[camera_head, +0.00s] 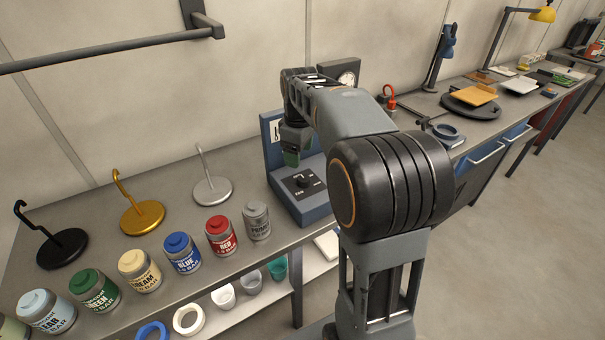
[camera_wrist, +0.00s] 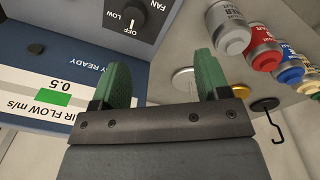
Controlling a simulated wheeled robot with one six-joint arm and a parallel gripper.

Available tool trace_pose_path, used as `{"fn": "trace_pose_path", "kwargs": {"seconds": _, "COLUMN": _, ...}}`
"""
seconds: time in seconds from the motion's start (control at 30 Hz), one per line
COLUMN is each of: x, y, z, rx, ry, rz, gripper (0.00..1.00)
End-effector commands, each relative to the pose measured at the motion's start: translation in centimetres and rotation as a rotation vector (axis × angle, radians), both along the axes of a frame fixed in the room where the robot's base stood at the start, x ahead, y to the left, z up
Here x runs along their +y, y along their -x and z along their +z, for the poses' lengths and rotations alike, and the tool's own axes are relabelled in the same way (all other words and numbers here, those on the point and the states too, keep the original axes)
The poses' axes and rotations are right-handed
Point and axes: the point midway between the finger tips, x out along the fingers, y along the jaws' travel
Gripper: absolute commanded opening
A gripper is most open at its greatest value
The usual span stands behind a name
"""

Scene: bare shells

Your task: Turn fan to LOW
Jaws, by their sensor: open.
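The blue fan control unit (camera_head: 312,213) stands on the bench, with a dark panel bearing a black knob (camera_head: 302,180). In the wrist view the knob (camera_wrist: 148,22) is partly cut off at the top edge, and the labels FAN, LOW and OFF show upside down beside it. My gripper (camera_head: 291,158) has green fingers and is above the unit, apart from the knob. In the wrist view my gripper (camera_wrist: 163,65) is open with nothing between its fingers.
An air flow display (camera_wrist: 50,100) shows 0.5 and a green bar. Several paint cans, including a grey one (camera_head: 257,221) and a red one (camera_head: 221,236), stand left of the unit. Hooked stands, including a silver one (camera_head: 212,190), are behind them. A dial gauge (camera_head: 347,78) stands behind my arm.

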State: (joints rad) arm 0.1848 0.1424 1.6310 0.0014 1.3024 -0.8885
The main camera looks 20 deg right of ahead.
Motion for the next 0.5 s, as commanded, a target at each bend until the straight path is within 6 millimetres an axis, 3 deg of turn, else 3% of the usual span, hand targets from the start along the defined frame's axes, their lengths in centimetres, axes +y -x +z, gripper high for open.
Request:
{"fn": "trace_pose_path", "kwargs": {"seconds": 0.1, "x": -2.0, "y": -2.4, "z": 0.1, "rx": 0.038, "ry": 0.000, "rz": 0.095, "gripper": 0.69}}
{"fn": "trace_pose_path", "kwargs": {"seconds": 0.2, "x": -2.8, "y": -3.5, "z": 0.0, "rx": 0.056, "ry": -0.003, "rz": 0.152, "gripper": 0.69}}
{"fn": "trace_pose_path", "kwargs": {"seconds": 0.37, "x": -3.2, "y": -4.2, "z": -1.3, "rx": 0.069, "ry": -0.005, "rz": 0.193, "gripper": 0.69}}
{"fn": "trace_pose_path", "kwargs": {"seconds": 0.5, "x": -3.1, "y": -4.1, "z": -3.7, "rx": 0.072, "ry": -0.006, "rz": 0.198, "gripper": 0.69}}
